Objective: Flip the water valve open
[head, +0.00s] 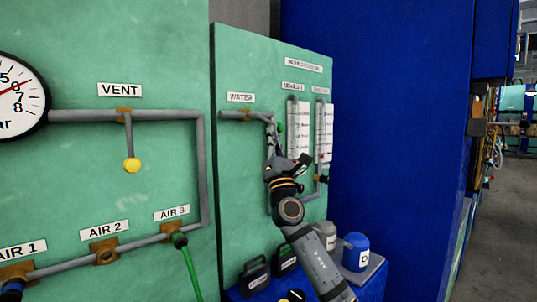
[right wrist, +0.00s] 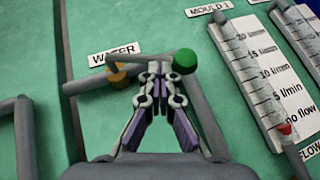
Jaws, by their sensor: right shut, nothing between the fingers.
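The water valve has a brass body (head: 247,115) on a grey pipe under the WATER label (head: 240,98) on the green panel. Its green ball knob (head: 281,127) sits to the right of the body. In the right wrist view, the brass body (right wrist: 117,72) is left of the fingertips and the green knob (right wrist: 185,61) is just right of them. My right gripper (head: 271,138) is shut and empty, its tips close beside the knob. Whether they touch the knob or its lever cannot be told; the fingers hide part of the lever. My left gripper is out of view.
Two flow gauges (head: 299,130) stand right of the valve. On the left panel are a VENT valve with a yellow knob (head: 131,165) and AIR valves.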

